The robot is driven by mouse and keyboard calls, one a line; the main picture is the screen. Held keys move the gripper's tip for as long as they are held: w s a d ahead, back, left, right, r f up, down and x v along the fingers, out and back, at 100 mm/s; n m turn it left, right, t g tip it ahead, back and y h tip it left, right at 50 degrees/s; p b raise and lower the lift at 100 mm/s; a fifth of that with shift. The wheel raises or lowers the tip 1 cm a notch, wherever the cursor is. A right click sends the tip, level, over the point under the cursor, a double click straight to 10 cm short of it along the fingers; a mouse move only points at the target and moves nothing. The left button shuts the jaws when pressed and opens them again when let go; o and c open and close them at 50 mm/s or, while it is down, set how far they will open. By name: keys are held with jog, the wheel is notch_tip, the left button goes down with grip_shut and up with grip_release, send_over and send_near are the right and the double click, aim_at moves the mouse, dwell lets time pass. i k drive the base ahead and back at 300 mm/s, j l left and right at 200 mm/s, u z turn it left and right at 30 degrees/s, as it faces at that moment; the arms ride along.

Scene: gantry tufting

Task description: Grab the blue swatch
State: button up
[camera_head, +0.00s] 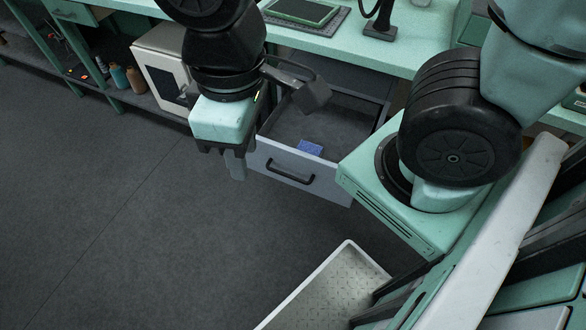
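The blue swatch (310,147) is a small flat blue piece. It lies inside an open grey drawer (330,182), close to the drawer's front wall. My gripper (236,165) hangs just outside the drawer's front, to the left of the swatch and apart from it. Its fingers point down. I see the fingers from the side and partly overlapping, so the gap between them does not show.
The drawer, with a dark handle (290,173), sticks out beneath a green workbench (340,45). A white cabinet (162,70) and several bottles stand on a low shelf at left. A white tray (335,290) is at the bottom. Open floor lies at left.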

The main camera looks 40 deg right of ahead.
aim_at(309, 148)
jog(key=z, duration=0.8)
jog(key=i+j+z, duration=0.15)
jog(key=j+z, duration=0.3)
jog(key=i+j+z, duration=0.1)
jog(key=j+z, duration=0.85)
jog(key=j, duration=0.7)
jog(key=k+j+z, duration=0.1)
jog(key=j, duration=0.7)
